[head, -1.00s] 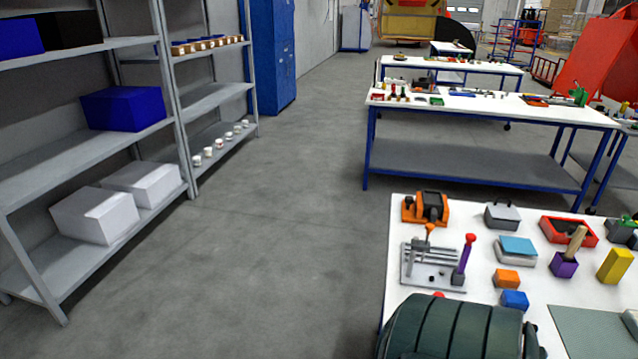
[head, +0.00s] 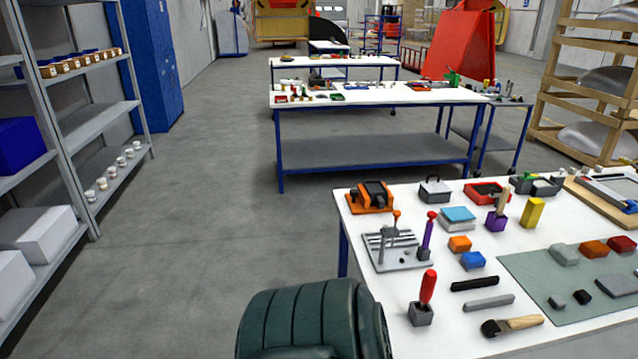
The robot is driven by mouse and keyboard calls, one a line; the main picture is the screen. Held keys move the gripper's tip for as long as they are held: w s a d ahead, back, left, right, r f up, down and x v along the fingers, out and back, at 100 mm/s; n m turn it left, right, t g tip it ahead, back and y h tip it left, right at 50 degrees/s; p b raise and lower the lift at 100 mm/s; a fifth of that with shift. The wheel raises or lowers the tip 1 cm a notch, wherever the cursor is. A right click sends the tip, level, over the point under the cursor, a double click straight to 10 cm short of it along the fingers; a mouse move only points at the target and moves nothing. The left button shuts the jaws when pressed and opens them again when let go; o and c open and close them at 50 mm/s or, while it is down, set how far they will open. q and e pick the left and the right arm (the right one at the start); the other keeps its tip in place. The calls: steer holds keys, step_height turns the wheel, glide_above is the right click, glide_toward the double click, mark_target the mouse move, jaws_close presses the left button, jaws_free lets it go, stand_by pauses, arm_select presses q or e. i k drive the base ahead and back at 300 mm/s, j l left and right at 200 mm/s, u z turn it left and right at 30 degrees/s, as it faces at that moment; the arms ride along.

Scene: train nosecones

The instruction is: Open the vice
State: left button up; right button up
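An orange and dark block (head: 370,195) that looks like a small vice sits at the back left corner of the near white table (head: 362,228). It is too small in the picture to tell how its jaws stand. A dark grey block-like tool (head: 537,184) at the back of the same table could also be a vice; I cannot tell. Neither of my grippers is in the head view.
The near table carries a grey slotted fixture (head: 398,248), a red-handled tool (head: 426,296), a yellow block (head: 532,212) and a grey-green mat (head: 535,272). Another workbench (head: 375,95) stands behind. Shelves (head: 95,125) line the left. The floor (head: 200,230) between is clear.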

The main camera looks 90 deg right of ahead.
mark_target(354, 193)
steer(key=i+z, duration=0.2)
steer(key=z, duration=0.25)
steer(key=i+z, duration=0.2)
steer(key=z, duration=0.25)
steer(key=i+j+z, duration=0.1)
steer(key=z, duration=0.35)
steer(key=i+j, duration=0.05)
steer(key=i, duration=0.05)
